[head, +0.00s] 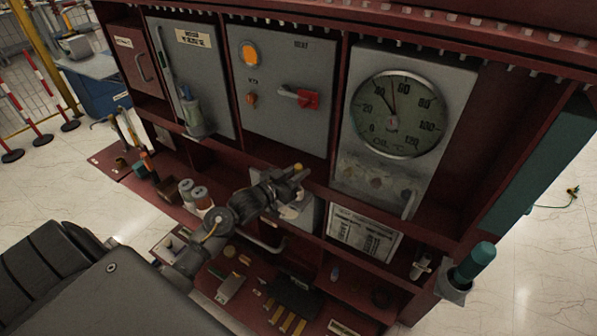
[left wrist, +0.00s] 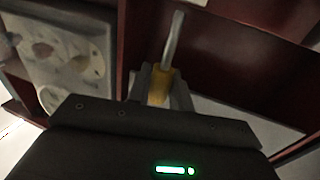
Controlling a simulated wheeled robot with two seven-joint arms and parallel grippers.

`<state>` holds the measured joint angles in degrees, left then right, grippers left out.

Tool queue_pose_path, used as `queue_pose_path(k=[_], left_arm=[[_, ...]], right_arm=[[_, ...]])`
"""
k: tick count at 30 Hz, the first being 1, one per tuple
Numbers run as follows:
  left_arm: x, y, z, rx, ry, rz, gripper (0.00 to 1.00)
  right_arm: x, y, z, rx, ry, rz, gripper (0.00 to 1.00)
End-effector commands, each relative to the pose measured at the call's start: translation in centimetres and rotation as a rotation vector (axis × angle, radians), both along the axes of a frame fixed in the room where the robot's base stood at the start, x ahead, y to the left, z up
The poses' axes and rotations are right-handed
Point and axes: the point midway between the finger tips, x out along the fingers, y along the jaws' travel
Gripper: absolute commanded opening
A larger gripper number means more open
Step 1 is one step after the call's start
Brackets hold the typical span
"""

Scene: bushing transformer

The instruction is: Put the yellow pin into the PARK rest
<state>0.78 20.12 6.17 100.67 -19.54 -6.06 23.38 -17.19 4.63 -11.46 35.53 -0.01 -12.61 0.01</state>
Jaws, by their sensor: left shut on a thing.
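My left gripper (head: 296,178) is shut on the yellow pin (head: 298,167), in front of the maroon cabinet below the grey switch door. In the left wrist view the pin (left wrist: 159,86) shows a yellow-orange body between the fingers (left wrist: 160,92) and a grey metal shaft pointing up and away from them. The shaft appears free at its end, against the maroon frame. I cannot pick out the PARK rest for sure; no PARK label is readable. My right gripper is not in view.
The lower maroon shelf holds a dark block (head: 292,298), several small yellow pieces (head: 286,322) and a label plate (head: 343,328). Capped jars (head: 197,194) stand left of my arm. The large dial gauge (head: 399,114) is right of the gripper. A teal cylinder (head: 475,264) sits at the right corner.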

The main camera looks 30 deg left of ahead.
Motion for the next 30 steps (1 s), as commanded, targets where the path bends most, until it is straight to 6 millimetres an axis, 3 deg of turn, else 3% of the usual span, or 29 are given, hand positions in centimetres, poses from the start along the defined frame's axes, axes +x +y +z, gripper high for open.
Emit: queue_pose_path(k=[30], left_arm=[[0.0, 0.0, -2.7, -0.001, 0.0, 0.0, 0.0]], right_arm=[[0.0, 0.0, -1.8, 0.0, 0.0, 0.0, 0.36]])
